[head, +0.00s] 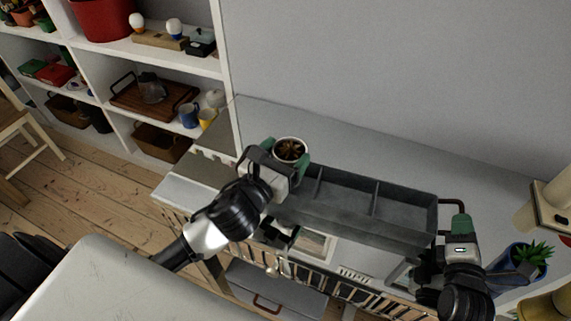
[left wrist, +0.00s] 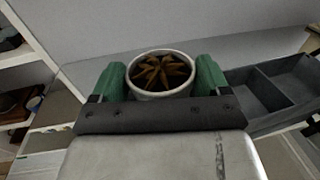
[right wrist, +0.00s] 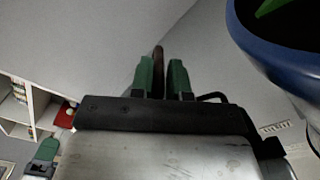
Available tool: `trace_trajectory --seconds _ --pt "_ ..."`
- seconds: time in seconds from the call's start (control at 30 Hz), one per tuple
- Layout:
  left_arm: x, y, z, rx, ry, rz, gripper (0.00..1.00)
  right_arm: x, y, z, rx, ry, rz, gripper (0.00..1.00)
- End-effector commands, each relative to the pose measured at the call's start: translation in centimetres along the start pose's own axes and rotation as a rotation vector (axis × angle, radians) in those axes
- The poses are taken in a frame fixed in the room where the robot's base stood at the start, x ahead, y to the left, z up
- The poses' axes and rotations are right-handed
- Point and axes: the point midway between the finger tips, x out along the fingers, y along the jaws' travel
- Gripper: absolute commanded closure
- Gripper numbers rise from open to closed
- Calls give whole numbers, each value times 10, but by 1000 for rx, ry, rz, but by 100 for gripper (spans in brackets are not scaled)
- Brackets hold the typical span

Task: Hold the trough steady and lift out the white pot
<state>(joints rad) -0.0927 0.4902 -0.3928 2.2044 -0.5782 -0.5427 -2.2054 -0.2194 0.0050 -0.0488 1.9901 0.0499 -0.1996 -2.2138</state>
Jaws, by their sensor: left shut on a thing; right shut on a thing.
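The grey trough (head: 405,236) is long, with dividers, and stands on a white surface against the wall. The white pot (head: 290,139), filled with brown star-shaped pieces, is at the trough's left end. In the left wrist view the pot (left wrist: 161,90) sits upright between both green fingers. My left gripper (head: 288,158) is shut on it. The pot's base is hidden, so I cannot tell if it is clear of the trough. My right gripper (head: 461,220) is shut on the dark handle (head: 448,201) at the trough's right end. The handle (right wrist: 158,72) shows between the right fingers.
A blue pot with a green succulent (head: 531,252) stands close to my right gripper. A white shelf unit (head: 228,60) with mugs (head: 189,115) and trays is at the left. A rail with hanging utensils (head: 300,273) runs along the front. The wall behind the trough is bare.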

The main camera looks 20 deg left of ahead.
Motion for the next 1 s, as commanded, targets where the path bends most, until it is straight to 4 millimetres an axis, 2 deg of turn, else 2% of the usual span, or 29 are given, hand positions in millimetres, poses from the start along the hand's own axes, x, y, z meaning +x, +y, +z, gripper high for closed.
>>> trace_trajectory --seconds 0.03,0.1,0.3,0.43,0.67,0.7,0.87,1.0 --pt "0 0 15 6 -10 -4 57 0 -1 -1 -4 2 -3 100" --pt "0 0 29 5 -9 -3 57 0 -1 -1 -4 3 -3 100" --pt "0 0 58 1 -6 -2 57 0 -1 -1 -4 3 -3 100" --pt "0 0 65 0 -3 -1 57 0 -1 -1 -4 3 -3 100" --pt "0 0 65 0 -1 0 57 0 -1 -1 -4 3 -3 100" --pt "0 0 65 0 -1 0 57 0 -1 -1 -4 3 -3 81" --pt "0 0 65 -1 -1 0 57 0 -1 -1 -2 2 -2 56" --pt "0 0 65 -1 -1 0 57 0 0 0 -1 1 -1 54"
